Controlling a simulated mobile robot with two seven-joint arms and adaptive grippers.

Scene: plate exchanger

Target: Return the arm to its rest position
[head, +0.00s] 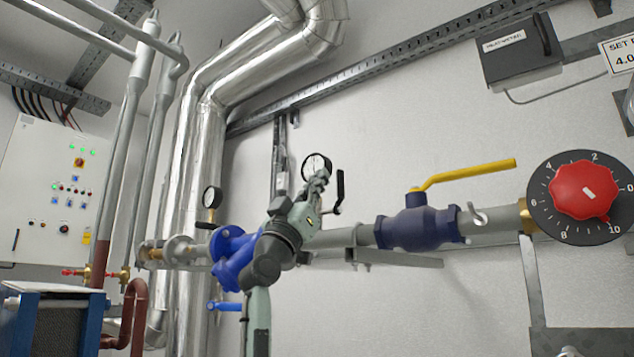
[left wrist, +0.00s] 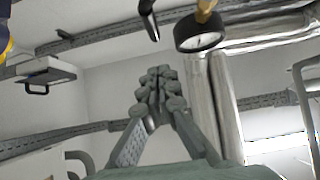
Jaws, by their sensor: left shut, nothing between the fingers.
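My left arm comes up from the bottom middle in the head view. Its gripper (head: 319,180) points up and away, in front of the pipe. In the left wrist view the fingers of the left gripper (left wrist: 158,78) meet at their tips, shut and empty. A round pressure gauge (head: 316,162) shows just behind the fingertips in the head view. A black handle (head: 340,190) hangs just right of them. In the wrist view a gauge (left wrist: 199,34) and a black handle (left wrist: 148,18) are above the fingertips, apart from them. My right gripper is not in view.
A blue valve (head: 417,228) with a yellow lever (head: 470,174) sits on the pipe to the right, with a red dial (head: 584,190) beyond. Another gauge (head: 212,198) and a blue fitting (head: 228,258) are left of my arm. Silver ducts (head: 190,150) run behind.

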